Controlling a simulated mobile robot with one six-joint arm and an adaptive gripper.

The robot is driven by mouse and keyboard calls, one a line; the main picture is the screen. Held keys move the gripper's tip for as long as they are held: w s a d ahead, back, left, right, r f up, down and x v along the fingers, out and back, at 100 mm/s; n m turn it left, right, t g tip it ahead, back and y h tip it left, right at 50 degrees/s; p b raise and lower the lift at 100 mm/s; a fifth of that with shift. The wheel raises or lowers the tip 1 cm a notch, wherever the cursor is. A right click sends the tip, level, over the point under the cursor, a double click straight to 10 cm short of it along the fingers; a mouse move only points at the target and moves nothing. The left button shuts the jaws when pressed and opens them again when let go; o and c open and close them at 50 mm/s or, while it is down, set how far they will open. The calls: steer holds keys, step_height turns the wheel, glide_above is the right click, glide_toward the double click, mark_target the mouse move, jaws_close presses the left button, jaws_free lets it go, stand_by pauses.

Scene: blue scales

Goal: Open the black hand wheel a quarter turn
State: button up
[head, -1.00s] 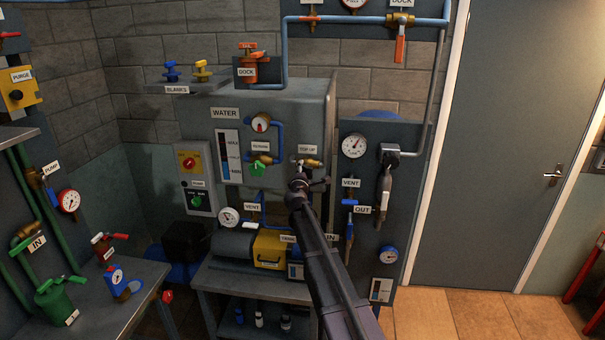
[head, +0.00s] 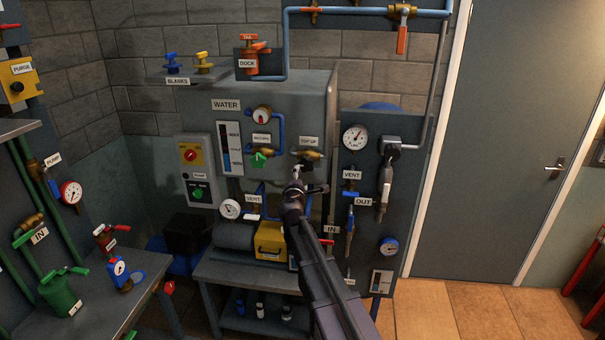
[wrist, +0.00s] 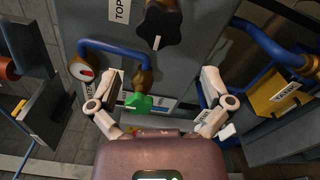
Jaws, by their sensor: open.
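The black hand wheel (wrist: 160,22) is a dark lobed knob with a white mark, beside the TOP UP label (wrist: 120,10). It shows at the top of the wrist view, beyond my fingertips. In the head view it is small and dark under the brass TOP UP valve (head: 313,155), partly covered by my gripper. My gripper (wrist: 160,82) is open and empty, with its fingers apart. No finger touches the wheel in the wrist view. In the head view my gripper (head: 297,178) is just below the valve, in front of the grey WATER panel.
The green-handled valve (wrist: 138,102) sits between my fingers in the wrist view, with a blue pipe (wrist: 115,48) next to it. A yellow box (head: 270,238) is below left of the gripper. A panel with VENT and OUT valves (head: 350,200) stands to the right.

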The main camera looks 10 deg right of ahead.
steer(key=shift+v, duration=0.9)
steer(key=s+d+f+m+g+h+b, duration=0.1)
steer(key=s+d+f+m+g, duration=0.4)
steer(key=s+f+m, duration=0.25)
steer(key=s+d+f+m+g+h+b, duration=0.1)
steer(key=s+d+f+m+g+b, duration=0.1)
steer(key=s+d+f+m+g, duration=0.55)
steer(key=s+a+f+m+g+y+b, duration=0.1)
steer(key=s+a+f+g+y, duration=0.1)
steer(key=s, duration=0.7)
steer(key=s+a+f+m+g+y+b, duration=0.1)
steer(key=s+a+f+y, duration=0.4)
steer(key=s, duration=0.5)
steer(key=shift+a+f+m+g+y, duration=0.3)
steer(key=shift+a+f+m+g, duration=0.2)
steer(key=shift+a+f+g, duration=0.45)
